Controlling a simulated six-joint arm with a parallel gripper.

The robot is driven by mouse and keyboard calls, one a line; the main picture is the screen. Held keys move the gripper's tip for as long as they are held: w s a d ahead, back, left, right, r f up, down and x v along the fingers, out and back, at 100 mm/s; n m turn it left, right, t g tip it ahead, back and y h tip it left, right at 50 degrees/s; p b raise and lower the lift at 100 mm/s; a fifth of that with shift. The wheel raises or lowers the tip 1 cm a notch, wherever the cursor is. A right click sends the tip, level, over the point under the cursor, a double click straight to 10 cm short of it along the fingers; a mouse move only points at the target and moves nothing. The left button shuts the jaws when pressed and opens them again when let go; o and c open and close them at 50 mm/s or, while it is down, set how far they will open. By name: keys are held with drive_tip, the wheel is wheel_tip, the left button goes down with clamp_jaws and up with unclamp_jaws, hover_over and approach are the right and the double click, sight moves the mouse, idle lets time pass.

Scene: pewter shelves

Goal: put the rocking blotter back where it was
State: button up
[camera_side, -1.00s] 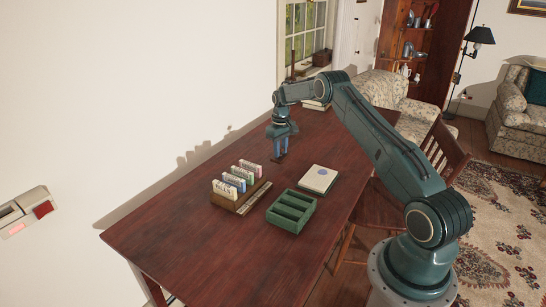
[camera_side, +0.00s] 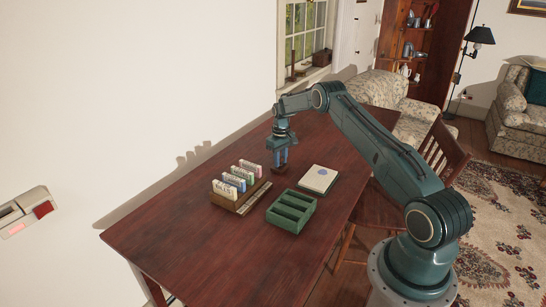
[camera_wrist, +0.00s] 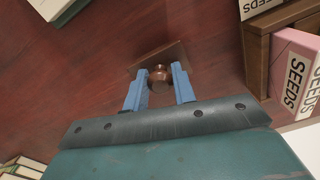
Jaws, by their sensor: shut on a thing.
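The rocking blotter is a small brown block with a round knob; in the side view the blotter (camera_side: 279,170) is at the table's middle, beyond the card rack. In the wrist view its knob (camera_wrist: 160,74) sits between the blue fingers and its flat brown top (camera_wrist: 170,54) shows past them. My gripper (camera_side: 281,160) points down and is shut on the knob; it also shows in the wrist view (camera_wrist: 159,82). The blotter is very near the tabletop; I cannot tell whether it touches. Its underside is hidden.
A wooden rack (camera_side: 230,206) with several upright packets stands left of the blotter. A green compartment tray (camera_side: 290,226) is in front, and a pale book (camera_side: 319,179) lies to the right. The near left tabletop (camera_side: 165,240) is clear.

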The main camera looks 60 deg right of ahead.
drive_tip(key=o, duration=0.9)
wheel_tip(320, 180, up, 12)
drive_tip(key=shift+r, duration=0.15)
idle(0.4)
